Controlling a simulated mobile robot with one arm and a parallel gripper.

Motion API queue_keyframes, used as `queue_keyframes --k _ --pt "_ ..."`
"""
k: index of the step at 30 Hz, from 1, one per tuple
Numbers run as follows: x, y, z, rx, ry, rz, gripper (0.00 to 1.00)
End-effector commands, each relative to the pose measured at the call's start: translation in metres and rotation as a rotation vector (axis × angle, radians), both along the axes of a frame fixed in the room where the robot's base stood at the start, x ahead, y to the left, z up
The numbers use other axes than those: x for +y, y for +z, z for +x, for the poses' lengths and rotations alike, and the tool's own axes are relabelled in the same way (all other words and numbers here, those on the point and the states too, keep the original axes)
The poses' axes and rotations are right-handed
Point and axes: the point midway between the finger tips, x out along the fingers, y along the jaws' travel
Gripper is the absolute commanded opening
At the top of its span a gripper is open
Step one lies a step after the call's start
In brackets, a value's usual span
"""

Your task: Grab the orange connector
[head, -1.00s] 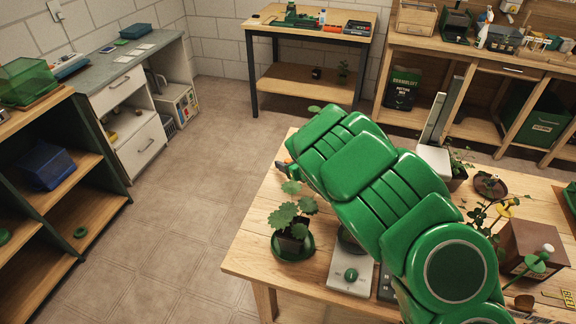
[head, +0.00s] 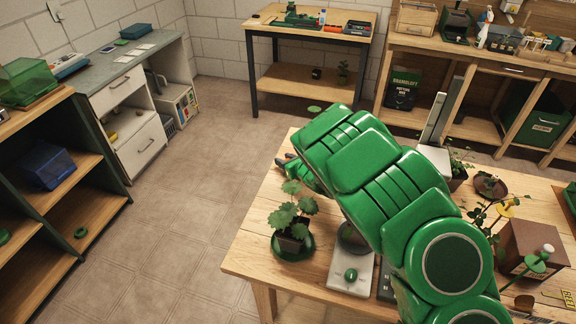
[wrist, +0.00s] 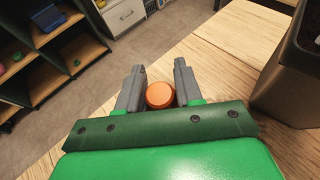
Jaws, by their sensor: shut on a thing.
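The orange connector (wrist: 160,95) shows in the wrist view as a round orange end. It sits between the two grey fingers of my gripper (wrist: 159,68), which is shut on it. The table edge and the floor lie beyond the fingertips. I cannot tell whether the connector still touches the tabletop. In the head view my green arm reaches over the wooden table (head: 255,253), and my gripper at its far left corner is mostly hidden behind the arm.
A potted seedling on a green saucer (head: 304,252) stands near the table's left edge. A dark pot (wrist: 290,85) is close on the right in the wrist view. A white device with a green button (head: 351,275) lies in front. The floor left of the table is clear.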

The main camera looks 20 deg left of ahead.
Motion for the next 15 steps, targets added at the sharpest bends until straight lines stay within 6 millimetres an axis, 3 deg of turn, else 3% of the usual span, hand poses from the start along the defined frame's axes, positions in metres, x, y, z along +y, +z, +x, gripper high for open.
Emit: queue_keyframes --k 8,15 --pt "0.000 0.002 0.000 0.000 0.000 0.000 0.07" --pt "-0.001 0.018 0.000 -0.003 0.002 -0.002 0.07"
